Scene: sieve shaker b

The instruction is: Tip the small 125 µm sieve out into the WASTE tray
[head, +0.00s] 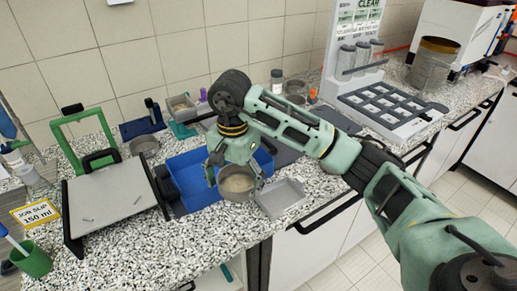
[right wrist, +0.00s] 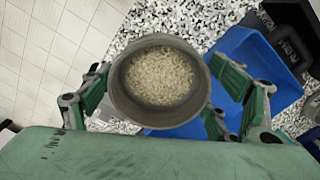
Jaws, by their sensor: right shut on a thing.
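My right gripper (head: 235,168) is shut on a small round metal sieve (head: 238,186), with a finger on each side of its wall. In the right wrist view the sieve (right wrist: 160,78) is filled with pale, coarse grains. No size marking is readable on it. The sieve is near the front edge of a blue tray (head: 186,181), with the grey tray (head: 282,199) just to its right. Part of the blue tray (right wrist: 262,62) shows behind the sieve in the right wrist view. I cannot read a WASTE label on either tray. My left gripper is not in view.
A grey board with a green frame (head: 108,190) stands at the left, by a job slip (head: 36,213) and green cup (head: 32,257). A grey rack (head: 385,103) and a machine (head: 458,40) are at the right.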

